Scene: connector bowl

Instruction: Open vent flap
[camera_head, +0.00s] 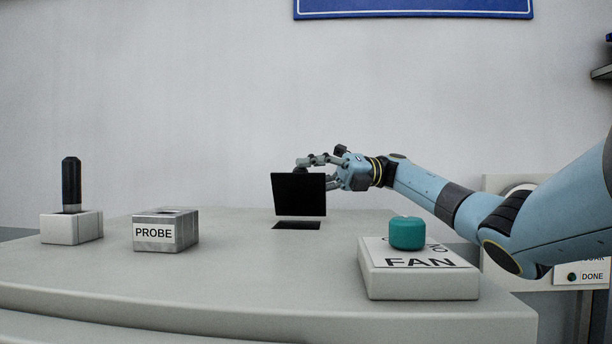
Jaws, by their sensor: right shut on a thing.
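The vent flap (298,195) is a black square panel. It stands roughly upright above a dark slot (297,225) in the grey table top. My right gripper (304,164) is at the flap's top edge, reaching in from the right, and is shut on the flap. The flap hides part of the fingers. My left gripper is not in view.
A block labelled PROBE (165,232) and a white holder (72,228) with a black upright handle (71,183) stand at the left. A FAN box (418,282) with a teal knob (407,233) is at the front right. The table's front middle is clear.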

